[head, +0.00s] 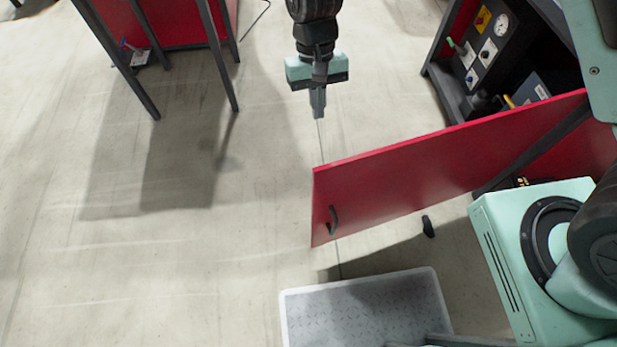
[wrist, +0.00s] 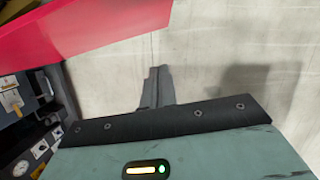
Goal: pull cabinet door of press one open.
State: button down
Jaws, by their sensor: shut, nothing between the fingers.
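The red cabinet door (head: 420,165) stands swung wide open, its free edge out over the floor, with a black handle (head: 333,220) near that edge. The open cabinet (head: 490,65) shows a gauge and switches inside; these show at the left of the wrist view too (wrist: 30,130). The door also shows at the top left of the wrist view (wrist: 90,25). My gripper (head: 318,112) is shut and empty, pointing down, beyond the door's free end and apart from it. In the wrist view its fingers (wrist: 158,88) are together over bare floor. The handle is not visible there.
A red table-like stand (head: 170,25) with dark legs is at the upper left. A small dark object (head: 428,227) is by the door. The floor at left is clear.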

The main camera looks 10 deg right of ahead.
jog(key=s+a+f+g+p, duration=0.1)
jog(key=s+a+f, duration=0.2)
jog(key=s+f, duration=0.6)
jog(key=shift+s+a+f+h, duration=0.2)
jog(key=shift+s+f+h, duration=0.15)
jog(key=shift+f, duration=2.1)
jog(key=shift+s, duration=0.1)
